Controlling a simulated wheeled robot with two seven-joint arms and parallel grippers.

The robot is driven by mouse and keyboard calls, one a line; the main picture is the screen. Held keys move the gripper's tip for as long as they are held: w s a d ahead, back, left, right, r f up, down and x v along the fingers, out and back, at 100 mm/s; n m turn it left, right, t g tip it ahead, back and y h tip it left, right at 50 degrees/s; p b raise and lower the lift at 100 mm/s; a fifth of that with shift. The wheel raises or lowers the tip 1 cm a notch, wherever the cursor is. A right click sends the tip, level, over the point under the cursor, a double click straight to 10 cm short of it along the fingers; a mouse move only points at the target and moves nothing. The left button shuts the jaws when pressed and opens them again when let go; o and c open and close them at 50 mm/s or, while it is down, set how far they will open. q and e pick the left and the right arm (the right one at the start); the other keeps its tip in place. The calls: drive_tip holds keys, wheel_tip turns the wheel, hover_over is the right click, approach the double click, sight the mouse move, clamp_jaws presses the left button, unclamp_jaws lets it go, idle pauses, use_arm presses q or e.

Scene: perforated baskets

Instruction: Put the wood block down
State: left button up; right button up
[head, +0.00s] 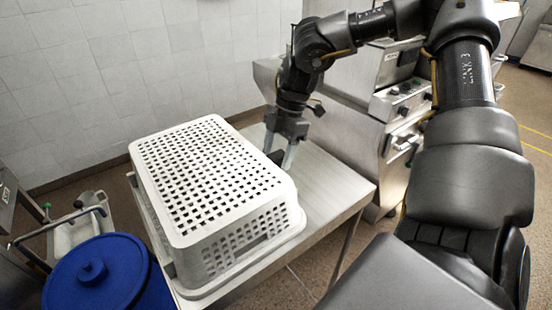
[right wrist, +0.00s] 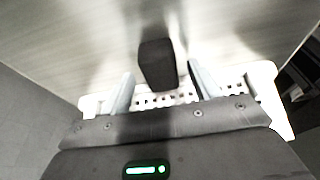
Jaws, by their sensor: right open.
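The wood block shows as a dark, nearly black block (right wrist: 157,64) in the right wrist view, at the metal table top and beside the white basket. In the head view a small dark part of it (head: 276,157) shows next to the basket's right side. My right gripper (head: 280,152) is right at the block from above. In the right wrist view its two light fingers (right wrist: 160,82) are spread, one on each side of the block's near end, with gaps visible. My left gripper is in neither view.
An upturned white perforated basket (head: 215,175) covers much of the metal table (head: 325,180). The table right of it is bare. A blue lidded bin (head: 95,275) stands at lower left. Steel machines (head: 350,90) stand behind the table.

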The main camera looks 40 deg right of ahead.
sight(277, 155)
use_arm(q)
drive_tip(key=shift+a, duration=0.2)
use_arm(e)
drive_tip(key=c, duration=1.2)
drive_tip(key=shift+o, duration=0.2)
drive_tip(key=shift+r, duration=0.4)
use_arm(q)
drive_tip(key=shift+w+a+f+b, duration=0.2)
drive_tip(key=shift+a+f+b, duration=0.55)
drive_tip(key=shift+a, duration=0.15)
use_arm(e)
wheel_tip(277, 155, up, 9)
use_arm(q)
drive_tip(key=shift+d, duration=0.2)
